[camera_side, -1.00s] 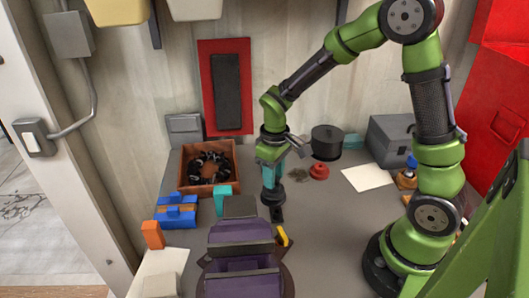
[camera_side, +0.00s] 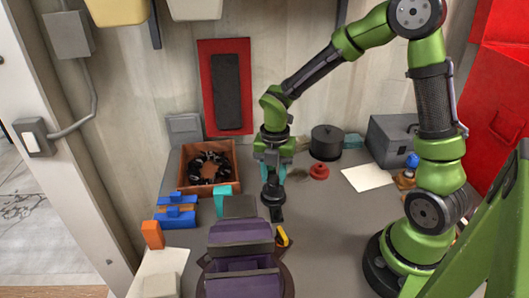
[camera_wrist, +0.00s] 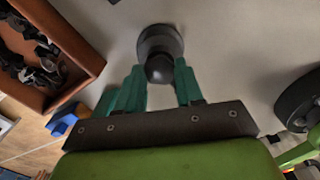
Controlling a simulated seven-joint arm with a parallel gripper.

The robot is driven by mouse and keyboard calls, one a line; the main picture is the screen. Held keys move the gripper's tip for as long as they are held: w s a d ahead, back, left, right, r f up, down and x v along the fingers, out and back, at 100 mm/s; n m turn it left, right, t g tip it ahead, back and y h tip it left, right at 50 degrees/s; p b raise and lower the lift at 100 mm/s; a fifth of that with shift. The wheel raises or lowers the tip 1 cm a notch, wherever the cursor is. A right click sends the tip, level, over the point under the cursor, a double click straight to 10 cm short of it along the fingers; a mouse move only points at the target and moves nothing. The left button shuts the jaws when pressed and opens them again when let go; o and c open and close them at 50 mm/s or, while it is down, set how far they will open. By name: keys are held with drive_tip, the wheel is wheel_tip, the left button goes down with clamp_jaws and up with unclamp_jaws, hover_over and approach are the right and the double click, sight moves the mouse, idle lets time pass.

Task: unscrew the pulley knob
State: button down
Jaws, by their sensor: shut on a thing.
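The pulley knob is a dark round knob (camera_wrist: 160,68) on a wider grey round base (camera_wrist: 158,38), seen in the wrist view. My gripper (camera_wrist: 161,78) has its teal fingers on both sides of the knob and is shut on it. In the side view, my gripper (camera_side: 273,182) points down, with its fingertips at the dark knob and base (camera_side: 272,194) on the bench. The fingers hide part of the knob there. I cannot tell how far the knob is turned.
A wooden tray (camera_side: 232,183) of dark parts stands left of my gripper. A red knob-like part (camera_side: 319,172) and a black round pot (camera_side: 327,138) lie to the right. Blue blocks (camera_side: 176,216) are at left. A purple fixture (camera_side: 240,236) stands in front.

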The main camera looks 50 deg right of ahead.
drive_tip(key=n, duration=0.3)
drive_tip(key=c, duration=0.6)
unclamp_jaws()
drive_tip(key=shift+c, duration=1)
